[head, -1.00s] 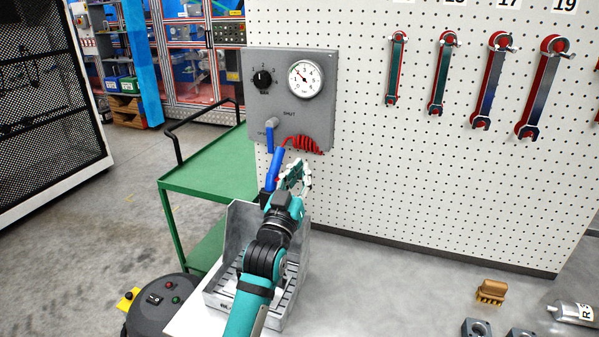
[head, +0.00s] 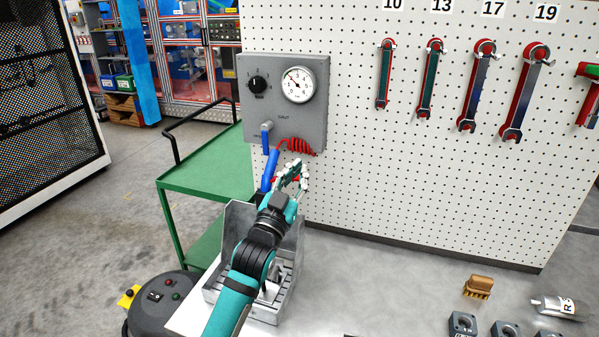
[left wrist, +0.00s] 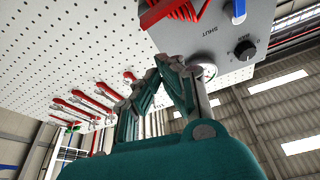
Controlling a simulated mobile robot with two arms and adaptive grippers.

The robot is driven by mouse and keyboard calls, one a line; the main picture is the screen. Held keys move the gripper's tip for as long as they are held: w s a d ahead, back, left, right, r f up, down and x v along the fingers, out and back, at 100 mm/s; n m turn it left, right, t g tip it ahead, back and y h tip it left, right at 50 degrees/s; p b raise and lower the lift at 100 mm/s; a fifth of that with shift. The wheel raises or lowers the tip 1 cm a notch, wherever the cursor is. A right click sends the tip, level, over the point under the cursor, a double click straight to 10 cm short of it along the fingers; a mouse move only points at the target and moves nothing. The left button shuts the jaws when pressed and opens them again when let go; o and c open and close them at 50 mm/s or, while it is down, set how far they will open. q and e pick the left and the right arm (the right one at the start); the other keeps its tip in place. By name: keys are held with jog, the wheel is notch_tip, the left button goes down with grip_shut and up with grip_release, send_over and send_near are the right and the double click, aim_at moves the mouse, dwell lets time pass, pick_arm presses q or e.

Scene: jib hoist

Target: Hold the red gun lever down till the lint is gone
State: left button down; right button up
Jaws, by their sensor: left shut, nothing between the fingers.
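The blue air gun (head: 270,171) stands upright, tilted, below the grey panel. A little red, likely its lever (head: 287,180), shows beside my left gripper (head: 298,170). The gripper is just right of the gun, with its fingers together and empty. Whether the gripper touches the lever, I cannot tell. The open metal bin (head: 235,222) is below, partly hidden by my left arm. I cannot make out lint. My right gripper is not in view.
The grey panel (head: 314,105) carries a gauge (head: 298,85), a black knob (head: 257,84), a blue valve handle (head: 265,139) pointing down and a coiled red hose (head: 297,146). A green cart (head: 207,166) stands left. A brush (head: 478,286) and metal blocks lie on the bench at right.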

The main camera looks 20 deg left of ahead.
pick_arm(q)
jog(key=b+v, duration=0.2)
jog(key=v, duration=0.5)
jog(key=shift+s+f, duration=0.35)
jog(key=shift+f, duration=0.05)
jog(key=shift+a, duration=0.15)
